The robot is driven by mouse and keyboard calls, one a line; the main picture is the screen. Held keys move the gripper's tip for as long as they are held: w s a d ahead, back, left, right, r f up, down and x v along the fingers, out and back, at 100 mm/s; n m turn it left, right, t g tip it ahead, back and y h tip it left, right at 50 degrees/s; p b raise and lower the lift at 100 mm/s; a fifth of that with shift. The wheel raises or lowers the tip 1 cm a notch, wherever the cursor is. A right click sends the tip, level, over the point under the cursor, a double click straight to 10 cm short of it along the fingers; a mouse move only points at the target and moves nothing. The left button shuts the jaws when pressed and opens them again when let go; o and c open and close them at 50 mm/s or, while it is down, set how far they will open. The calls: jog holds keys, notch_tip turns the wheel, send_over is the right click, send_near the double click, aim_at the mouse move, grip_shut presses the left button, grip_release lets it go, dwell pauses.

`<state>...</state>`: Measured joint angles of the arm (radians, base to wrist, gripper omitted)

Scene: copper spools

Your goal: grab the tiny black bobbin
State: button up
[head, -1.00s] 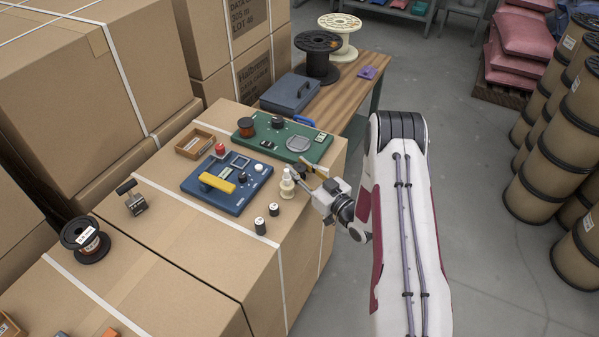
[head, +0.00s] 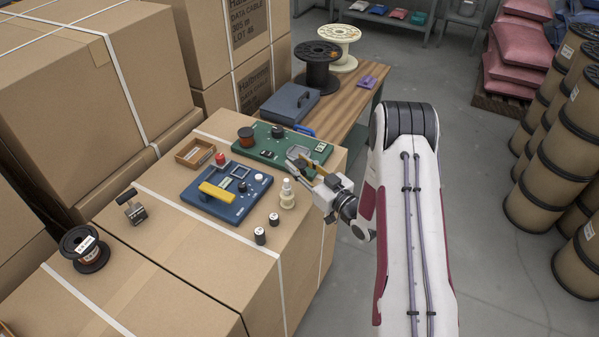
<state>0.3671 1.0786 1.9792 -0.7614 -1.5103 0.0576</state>
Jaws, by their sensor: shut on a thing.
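My gripper (head: 297,166) is at the right edge of the carton top, over the near right part of the green board (head: 247,151). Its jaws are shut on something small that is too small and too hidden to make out. Two small dark bobbins with white tops stand upright on the carton, left of and nearer than my gripper: a larger one (head: 260,236) and a smaller one (head: 274,219). Both are apart from the jaws. A black knob-like piece (head: 277,131) is on the far part of the green board.
A blue panel with a yellow bar (head: 217,192), a wooden tray (head: 195,152) and a black-flanged spool (head: 85,249) are on the cartons. The near carton top is mostly clear.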

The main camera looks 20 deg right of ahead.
aim_at(300, 163)
jog(key=shift+r, duration=2.25)
